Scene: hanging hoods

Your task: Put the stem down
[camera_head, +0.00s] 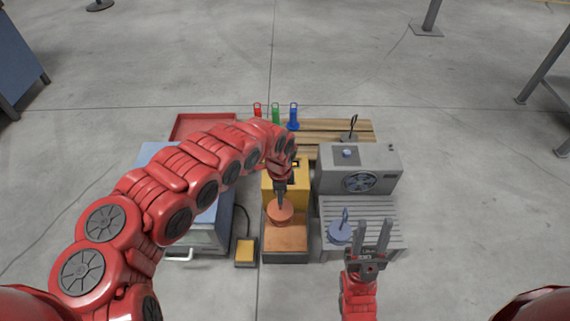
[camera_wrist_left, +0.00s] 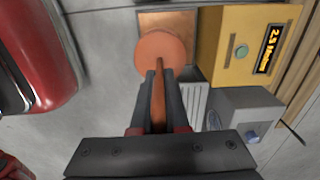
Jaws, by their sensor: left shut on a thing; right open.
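An orange round disc with an upright stem (camera_head: 280,213) is in my left gripper (camera_head: 281,188). In the left wrist view the fingers are shut on the stem (camera_wrist_left: 158,100), and the disc (camera_wrist_left: 162,52) lies beyond the fingertips. The disc is over the copper-coloured plate (camera_head: 286,240) in front of the yellow machine (camera_head: 272,186); I cannot tell whether it touches the plate. A blue disc with a stem (camera_head: 340,231) rests on the grey ribbed surface (camera_head: 370,213). My right gripper (camera_head: 373,235) is open and empty, just right of the blue disc.
A grey box with a fan (camera_head: 358,170) stands behind the ribbed surface. Red, green and blue tagged items (camera_head: 276,115) stand at the back near wooden slats (camera_head: 335,127). A red tray (camera_head: 190,122) is at back left. A small yellow pedal-like box (camera_head: 245,250) sits left of the plate.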

